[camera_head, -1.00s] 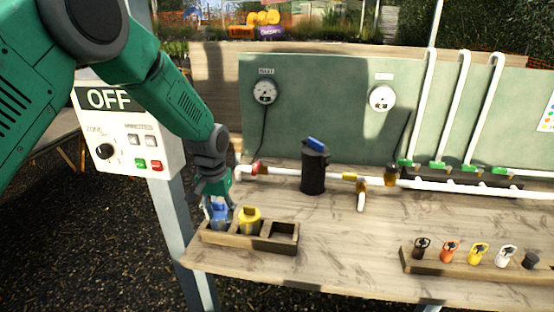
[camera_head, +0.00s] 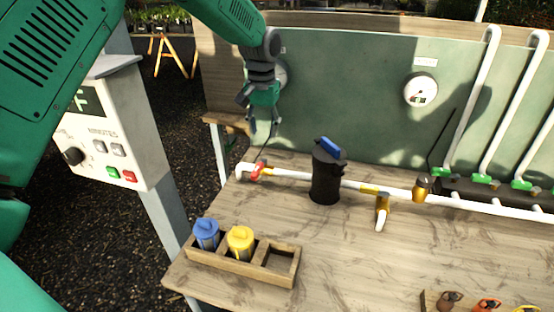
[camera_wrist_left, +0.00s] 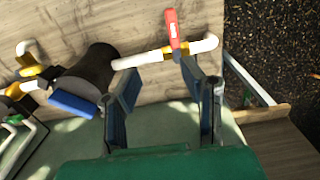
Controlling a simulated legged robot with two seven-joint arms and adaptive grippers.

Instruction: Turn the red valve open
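The red valve (camera_head: 257,171) sits on the white pipe near its left end, at the back left of the table. In the left wrist view its red handle (camera_wrist_left: 172,28) stands crosswise to the pipe, just beyond my fingertips. My left gripper (camera_head: 262,128) hangs fingers down above and behind the valve, apart from it. In the left wrist view its two fingers (camera_wrist_left: 152,75) are spread with nothing between them. My right gripper is not in view.
A black canister (camera_head: 326,178) with a blue top stands right of the valve. A wooden tray (camera_head: 222,265) holds a blue and a yellow bottle at front left. A green panel (camera_head: 350,100) rises behind. The table middle is clear.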

